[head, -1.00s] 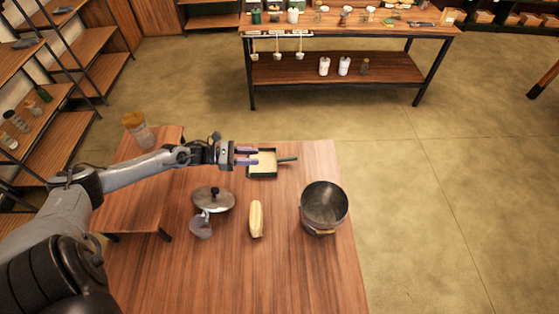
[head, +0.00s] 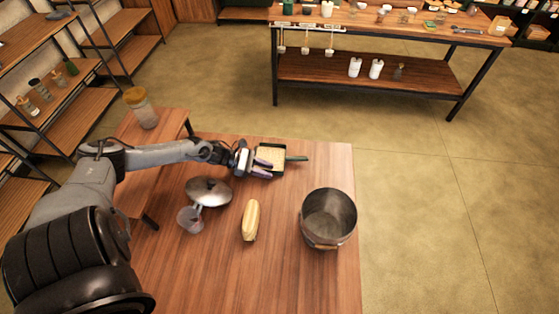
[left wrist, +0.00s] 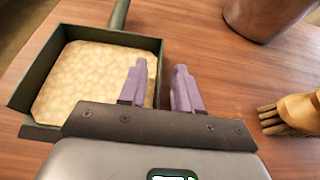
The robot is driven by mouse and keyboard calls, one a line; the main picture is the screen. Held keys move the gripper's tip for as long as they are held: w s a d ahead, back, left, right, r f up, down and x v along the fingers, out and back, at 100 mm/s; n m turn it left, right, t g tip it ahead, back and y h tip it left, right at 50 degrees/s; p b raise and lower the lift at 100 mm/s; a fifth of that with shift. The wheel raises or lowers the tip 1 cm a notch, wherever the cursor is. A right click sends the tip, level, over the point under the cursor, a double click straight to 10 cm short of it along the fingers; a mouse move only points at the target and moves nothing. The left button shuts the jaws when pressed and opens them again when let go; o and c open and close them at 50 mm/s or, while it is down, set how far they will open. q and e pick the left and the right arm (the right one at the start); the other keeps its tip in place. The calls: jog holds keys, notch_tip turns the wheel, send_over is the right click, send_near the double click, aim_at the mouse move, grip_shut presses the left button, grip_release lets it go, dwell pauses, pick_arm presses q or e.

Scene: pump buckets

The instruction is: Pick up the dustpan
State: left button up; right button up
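The dustpan (head: 279,147) is a dark green, square-walled pan at the far edge of the table, filled with pale yellow, grainy stuff. Its handle (head: 298,158) points right. In the left wrist view the dustpan (left wrist: 40,75) fills the upper left, its handle at the top. My left gripper (head: 263,167) is open, with purple fingers, at the pan's near side. In the left wrist view, one finger of the gripper (left wrist: 160,88) overlaps the pan's inside and the other lies over bare table. The near right pan wall lies between them in the picture; contact cannot be told. My right gripper is not in view.
A metal bucket (head: 328,217) stands at the table's right. A yellow, brush-like bundle (head: 250,220), a round metal lid-like piece (head: 208,191) and a grey cup-like thing (head: 191,220) lie nearer. A jar (head: 141,108) stands on a raised shelf at left.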

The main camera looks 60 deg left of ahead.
pick_arm(q)
grip_shut()
jog(key=shift+r, duration=0.15)
dwell(0.4)
